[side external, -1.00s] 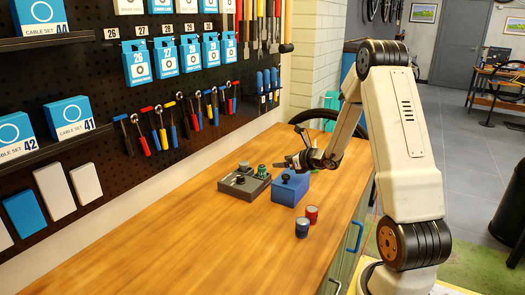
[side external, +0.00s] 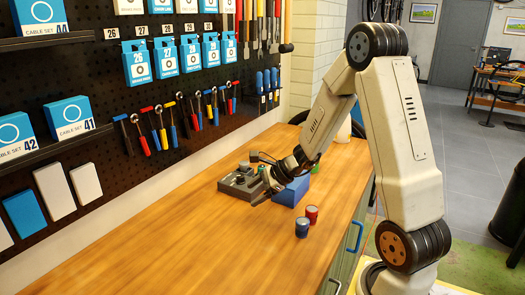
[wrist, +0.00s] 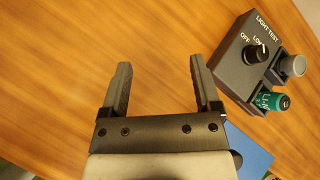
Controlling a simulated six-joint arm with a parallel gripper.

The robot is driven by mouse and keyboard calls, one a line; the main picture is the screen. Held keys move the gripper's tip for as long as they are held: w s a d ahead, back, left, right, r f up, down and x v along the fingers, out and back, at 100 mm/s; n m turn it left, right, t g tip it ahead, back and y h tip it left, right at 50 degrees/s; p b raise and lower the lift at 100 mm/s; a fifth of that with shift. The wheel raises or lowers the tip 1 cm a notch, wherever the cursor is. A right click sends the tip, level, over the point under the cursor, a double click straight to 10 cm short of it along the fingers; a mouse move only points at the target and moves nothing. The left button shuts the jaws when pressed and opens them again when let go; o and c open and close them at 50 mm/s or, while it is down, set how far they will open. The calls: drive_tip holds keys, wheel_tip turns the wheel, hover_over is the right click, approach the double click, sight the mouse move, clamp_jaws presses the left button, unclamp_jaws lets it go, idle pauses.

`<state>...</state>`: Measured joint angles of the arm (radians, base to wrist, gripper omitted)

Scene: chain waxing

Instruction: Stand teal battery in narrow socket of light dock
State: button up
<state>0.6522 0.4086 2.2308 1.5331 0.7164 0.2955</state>
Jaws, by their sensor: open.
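The light dock (wrist: 240,68) is a dark grey box marked LIGHT TEST with a black knob, at the right of the wrist view. It also shows in the side view (side external: 231,190), partly behind my gripper. The teal battery (wrist: 264,99) appears to stand upright in a socket at the dock's edge, beside a grey cylinder (wrist: 292,66). The exact seating cannot be told. My gripper (wrist: 158,62) is open and empty, with bare wood between its fingers. The dock and battery are apart from it, to its right in the wrist view.
A blue box (side external: 290,192) stands beside the dock, under my gripper in the side view. A red cylinder (side external: 312,214) and a blue cylinder (side external: 302,228) stand nearer the camera. The bench's left front (side external: 170,240) is clear. A tool board (side external: 120,80) rises behind.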

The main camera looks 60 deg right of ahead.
drive_tip(key=s+a+n+g+h, duration=0.2)
drive_tip(key=s+a+n, duration=0.3)
drive_tip(key=n, duration=0.8)
drive_tip(key=s+a+n+g+h, duration=0.2)
drive_tip(key=s+a+n+g, duration=0.2)
drive_tip(key=a+n, duration=0.6)
drive_tip(key=s+n, duration=0.2)
drive_tip(key=n, duration=0.1)
drive_tip(key=shift+a, duration=0.1)
